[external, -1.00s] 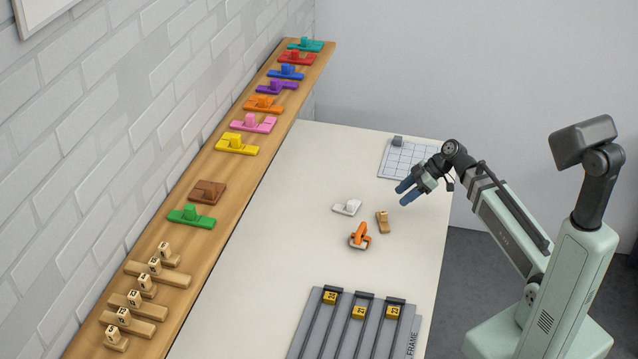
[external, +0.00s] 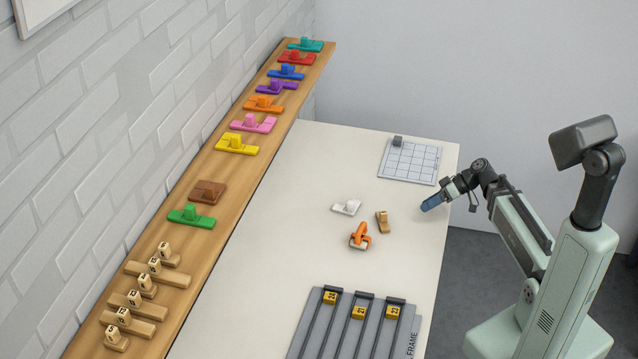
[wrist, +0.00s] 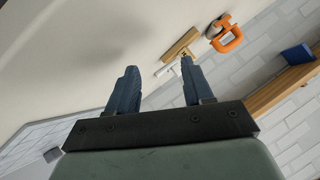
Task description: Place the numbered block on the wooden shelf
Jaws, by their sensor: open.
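My gripper (external: 432,203) is open and empty above the right edge of the white table, to the right of the loose pieces. In the wrist view its two blue fingers (wrist: 155,80) are spread apart. A small wooden block piece (external: 382,222) lies on the table left of my gripper; a wooden piece with a dark mark also shows beyond the fingers in the wrist view (wrist: 180,45). The wooden shelf (external: 175,240) runs along the brick wall. Several numbered wooden blocks (external: 147,285) stand on wooden bases at its near end. Their numbers are too small to read surely.
A white piece (external: 347,207) and an orange clamp-like piece (external: 360,237) lie near the wooden piece. A grey frame (external: 312,330) with yellow numbered blocks is at the near end. A gridded board (external: 410,165) with a grey cube is at the far right. Coloured pieces line the shelf.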

